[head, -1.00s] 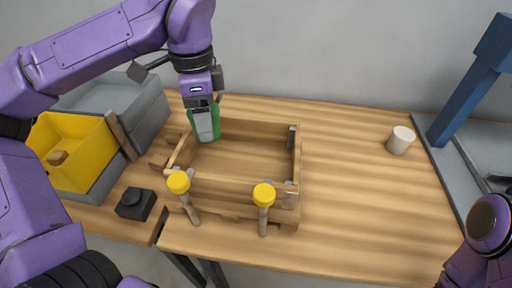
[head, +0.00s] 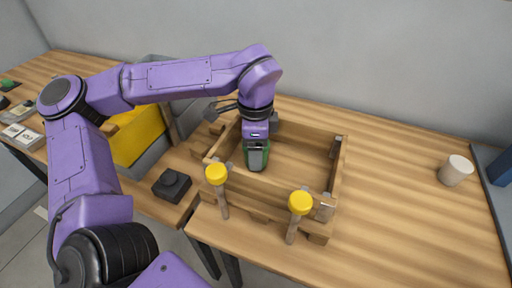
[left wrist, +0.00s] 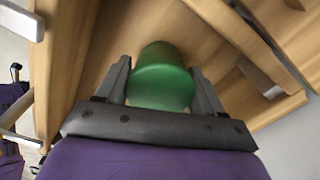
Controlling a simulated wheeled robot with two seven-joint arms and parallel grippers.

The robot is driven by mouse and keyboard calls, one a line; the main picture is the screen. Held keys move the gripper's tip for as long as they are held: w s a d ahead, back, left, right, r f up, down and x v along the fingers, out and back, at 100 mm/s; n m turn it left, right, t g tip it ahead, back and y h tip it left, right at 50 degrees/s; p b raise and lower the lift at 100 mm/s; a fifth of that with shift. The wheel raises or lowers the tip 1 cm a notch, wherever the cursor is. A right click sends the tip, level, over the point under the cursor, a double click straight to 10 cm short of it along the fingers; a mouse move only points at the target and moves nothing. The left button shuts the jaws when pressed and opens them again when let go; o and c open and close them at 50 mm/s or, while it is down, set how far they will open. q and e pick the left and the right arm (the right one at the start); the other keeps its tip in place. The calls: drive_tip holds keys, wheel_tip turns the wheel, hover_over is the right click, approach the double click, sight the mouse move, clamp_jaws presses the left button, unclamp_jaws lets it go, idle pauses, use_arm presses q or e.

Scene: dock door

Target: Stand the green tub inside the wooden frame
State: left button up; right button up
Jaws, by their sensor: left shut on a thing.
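The green tub (left wrist: 162,82) is between the two fingers of my left gripper in the left wrist view. My left gripper (head: 257,162) is shut on the tub and points down. In the head view the tub shows within the outline of the wooden frame (head: 338,185), in its left part. The gripper hides much of the tub, and I cannot tell whether its base touches the table. The frame also shows around the tub in the left wrist view (left wrist: 75,50). My right gripper is out of view.
Two yellow-topped clamps (head: 216,175) (head: 300,203) stand at the frame's front side. A black block (head: 172,185) with a knob is left of the frame. A yellow bin (head: 140,140) stands behind my left arm. A white cup (head: 455,170) is far right, with clear table between.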

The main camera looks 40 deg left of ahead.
use_arm(q)
drive_tip(key=o, duration=1.1)
drive_tip(key=shift+f, duration=0.1)
drive_tip(key=shift+o, duration=0.2)
wheel_tip(320, 180, up, 12)
